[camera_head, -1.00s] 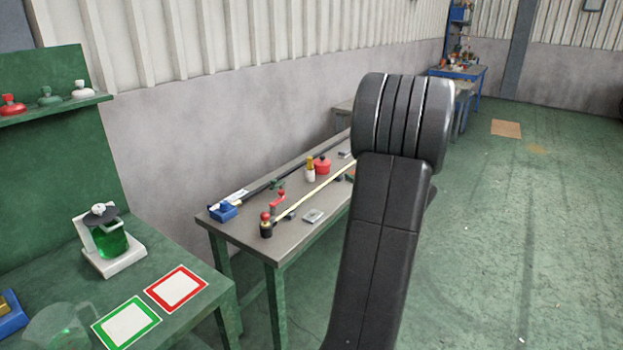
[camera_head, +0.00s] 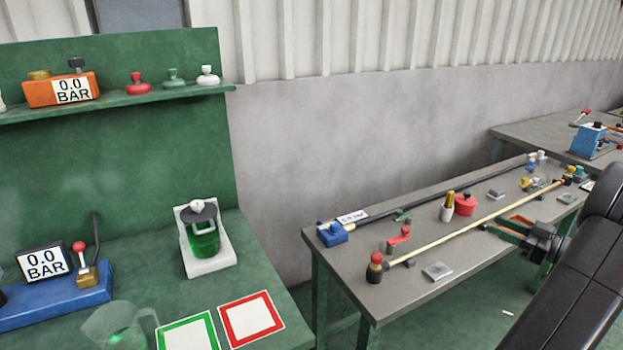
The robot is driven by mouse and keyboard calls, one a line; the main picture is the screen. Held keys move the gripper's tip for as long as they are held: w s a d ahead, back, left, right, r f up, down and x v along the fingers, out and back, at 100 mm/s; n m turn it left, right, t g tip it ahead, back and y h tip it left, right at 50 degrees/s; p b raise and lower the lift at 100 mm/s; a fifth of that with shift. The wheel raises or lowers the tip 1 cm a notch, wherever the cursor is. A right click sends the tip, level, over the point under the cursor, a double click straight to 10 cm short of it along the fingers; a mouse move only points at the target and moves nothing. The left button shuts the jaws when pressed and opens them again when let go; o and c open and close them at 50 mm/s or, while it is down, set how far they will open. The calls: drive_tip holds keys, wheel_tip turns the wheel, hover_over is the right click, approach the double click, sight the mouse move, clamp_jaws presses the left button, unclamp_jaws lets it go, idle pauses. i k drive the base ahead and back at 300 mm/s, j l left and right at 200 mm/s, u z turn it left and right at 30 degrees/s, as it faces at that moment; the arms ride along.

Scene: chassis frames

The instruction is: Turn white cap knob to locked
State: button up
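A small white knob (camera_head: 197,205) tops the dark lid of a glass jar with green liquid (camera_head: 205,238). The jar stands in a white holder (camera_head: 213,265) on the green bench. A white cap-like piece with a knob (camera_head: 208,76) sits at the right end of the green shelf, beside a green one and a red one. I cannot tell which is the task's white cap knob, nor read a locked mark.
The green bench (camera_head: 262,268) also holds a blue pressure unit (camera_head: 60,308), a clear jug (camera_head: 120,325), and green-framed (camera_head: 190,332) and red-framed (camera_head: 251,315) cards. A grey table (camera_head: 345,285) to the right carries rods, a red pot (camera_head: 465,204) and small parts.

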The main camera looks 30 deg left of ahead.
sight(197, 205)
drive_tip(key=i+u, duration=0.5)
drive_tip(key=u, duration=0.2)
drive_tip(key=i+l+u, duration=0.2)
drive_tip(key=u, duration=1.55)
